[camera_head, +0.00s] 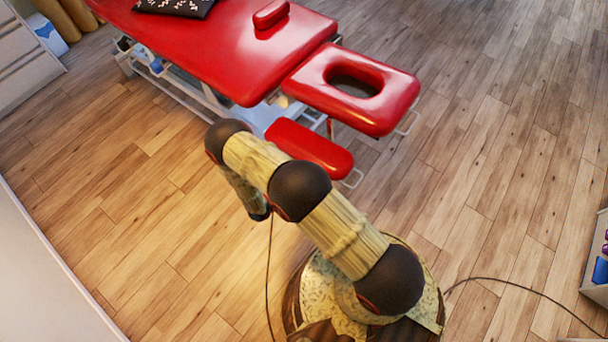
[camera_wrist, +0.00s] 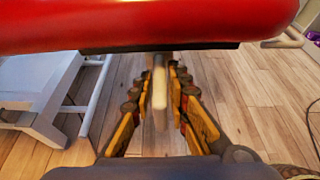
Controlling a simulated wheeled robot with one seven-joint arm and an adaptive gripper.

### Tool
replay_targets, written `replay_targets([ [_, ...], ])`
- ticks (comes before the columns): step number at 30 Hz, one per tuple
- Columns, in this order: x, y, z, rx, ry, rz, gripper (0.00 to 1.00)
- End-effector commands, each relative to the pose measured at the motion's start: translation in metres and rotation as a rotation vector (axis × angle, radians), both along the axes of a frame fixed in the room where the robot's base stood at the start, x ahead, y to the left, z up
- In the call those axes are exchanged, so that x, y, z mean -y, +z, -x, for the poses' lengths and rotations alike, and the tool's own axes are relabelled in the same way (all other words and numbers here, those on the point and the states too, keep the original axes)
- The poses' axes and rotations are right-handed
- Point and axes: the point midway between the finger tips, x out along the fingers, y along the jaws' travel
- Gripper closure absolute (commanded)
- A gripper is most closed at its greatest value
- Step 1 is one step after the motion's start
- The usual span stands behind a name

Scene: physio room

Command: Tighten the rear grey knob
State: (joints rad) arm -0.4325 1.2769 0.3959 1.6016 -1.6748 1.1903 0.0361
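The treatment table (camera_head: 225,45) has a red padded top and a pale frame below. No grey knob can be made out clearly in either view. In the wrist view, my gripper (camera_wrist: 163,78) is open under the edge of a red pad (camera_wrist: 150,25). Its yellow and dark fingers stand apart on both sides of a pale upright rod-like piece (camera_wrist: 160,88). I cannot tell whether this piece is a knob or whether the fingers touch it. In the head view, my gripper cannot be made out.
The face-hole headrest (camera_head: 397,93) and a lower red arm pad (camera_head: 310,148) stick out near my arm. A white frame (camera_wrist: 35,85) stands left of my gripper. A dark cable (camera_head: 520,287) lies on the floor. Wooden floor (camera_head: 130,225) is clear at left.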

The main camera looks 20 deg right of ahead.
Motion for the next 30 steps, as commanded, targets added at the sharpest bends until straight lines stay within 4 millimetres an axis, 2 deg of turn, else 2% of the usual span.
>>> replay_targets([
  [8,-0.0001,0.0000,0.0000,0.000,0.000,0.000,1.00],
  [21,-0.0002,0.0001,0.0001,0.013,0.001,-0.008,1.00],
  [30,-0.0004,0.0004,-0.0005,0.139,0.001,-0.079,1.00],
])
